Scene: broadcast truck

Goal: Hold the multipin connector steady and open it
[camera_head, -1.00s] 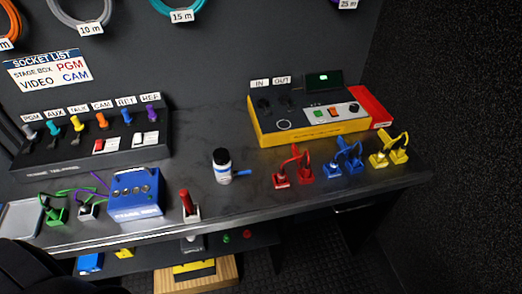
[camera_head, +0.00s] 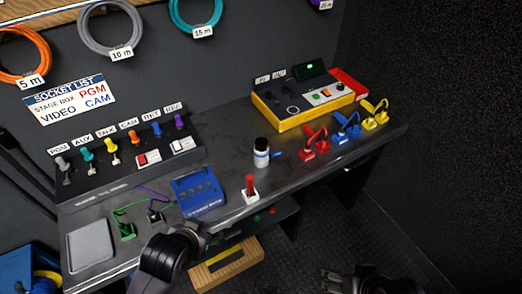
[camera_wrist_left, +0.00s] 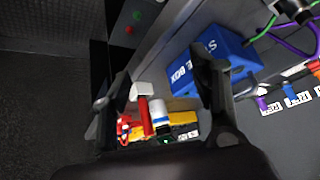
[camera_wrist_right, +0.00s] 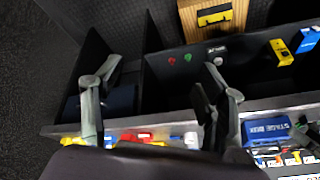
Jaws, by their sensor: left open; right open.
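A red upright piece in a white base (camera_head: 250,189), which looks like the multipin connector, stands near the bench's front edge. It also shows between my left fingers in the left wrist view, as a red shaft (camera_wrist_left: 145,111). I cannot tell its pins or latch. My left gripper (camera_head: 203,238) is open and empty in front of the bench, below the blue stage box (camera_head: 197,192). The fingers also show apart in the left wrist view (camera_wrist_left: 157,95). My right gripper (camera_head: 343,284) is open and empty, low in front of the bench; its fingers spread in the right wrist view (camera_wrist_right: 158,95).
A white bottle (camera_head: 261,153) stands behind the red piece. Red (camera_head: 313,145), blue (camera_head: 346,130) and yellow (camera_head: 375,114) cabled plugs line the right side. A socket panel (camera_head: 130,165) stands behind the stage box. A grey tray (camera_head: 91,246) lies at left.

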